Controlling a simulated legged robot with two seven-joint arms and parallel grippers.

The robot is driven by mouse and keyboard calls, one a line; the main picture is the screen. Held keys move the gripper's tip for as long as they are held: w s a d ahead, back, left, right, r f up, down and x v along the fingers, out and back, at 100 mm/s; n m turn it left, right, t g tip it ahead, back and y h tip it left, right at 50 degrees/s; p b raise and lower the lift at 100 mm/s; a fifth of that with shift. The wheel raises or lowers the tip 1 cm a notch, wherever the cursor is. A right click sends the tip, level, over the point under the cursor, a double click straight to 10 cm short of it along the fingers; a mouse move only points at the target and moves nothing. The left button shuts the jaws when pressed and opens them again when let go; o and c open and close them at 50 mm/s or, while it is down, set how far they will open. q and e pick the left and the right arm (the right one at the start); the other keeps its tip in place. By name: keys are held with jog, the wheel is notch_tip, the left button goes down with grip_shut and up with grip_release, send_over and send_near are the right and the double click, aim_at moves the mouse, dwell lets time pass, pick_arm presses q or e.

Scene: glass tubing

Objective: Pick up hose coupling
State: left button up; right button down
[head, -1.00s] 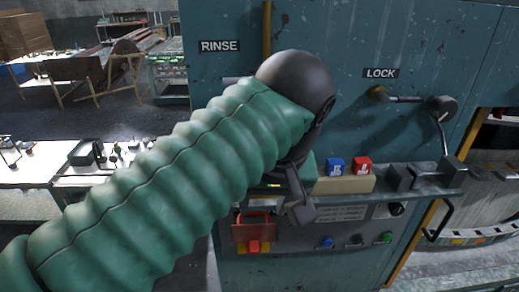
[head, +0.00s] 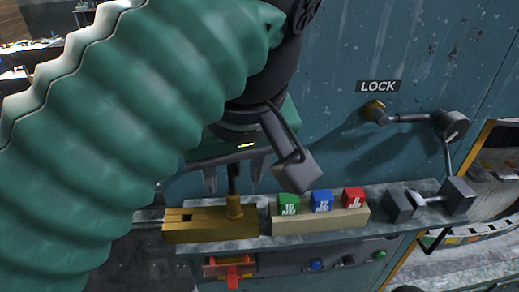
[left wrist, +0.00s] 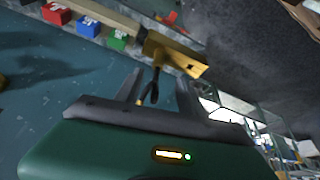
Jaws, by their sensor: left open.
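A thin black stem with a brass lower end (head: 235,205), which looks like the hose coupling, stands upright in a brass block (head: 190,230) at the left of the shelf. In the left wrist view, the stem (left wrist: 154,88) shows between the two fingers, in front of the brass block (left wrist: 175,53). My left gripper (head: 234,180) is open, fingers pointing down, one on each side of the black stem. I cannot tell whether a finger touches it. My green ribbed arm sleeve fills the left of the head view. My right gripper is not in view.
Green (head: 289,203), blue (head: 321,200) and red (head: 353,197) blocks stand in a tan holder (head: 320,220) just right of the brass block. A lever mechanism under the LOCK sign (head: 378,87) reaches the shelf's right end. The teal cabinet wall rises close behind.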

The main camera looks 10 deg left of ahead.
aim_at(234, 194)
pick_arm(q)
jog(key=w+f, duration=0.1)
jog(key=f, duration=0.1)
jog(key=w+f, duration=0.1)
jog(key=f, duration=0.1)
jog(key=w+f, duration=0.2)
jog(key=shift+w+a+f+p, duration=0.1)
jog(key=shift+a+f+p, duration=0.1)
jog(key=shift+a+p, duration=0.15)
jog(key=x, duration=0.1)
jog(key=p+x, duration=0.1)
jog(key=x, duration=0.1)
jog(key=shift+a+r, duration=0.1)
jog(key=shift+a, duration=0.15)
jog(key=shift+a+f, duration=0.15)
jog(key=shift+f, duration=0.15)
jog(key=shift+s+a, duration=0.15)
jog(key=shift+s, duration=0.5)
jog(key=shift+c, duration=1.9)
jog(key=shift+w+d+f, duration=0.1)
jog(key=shift+w+d, duration=0.25)
jog(key=shift+w, duration=0.15)
grip_shut()
jog(key=shift+s, duration=0.2)
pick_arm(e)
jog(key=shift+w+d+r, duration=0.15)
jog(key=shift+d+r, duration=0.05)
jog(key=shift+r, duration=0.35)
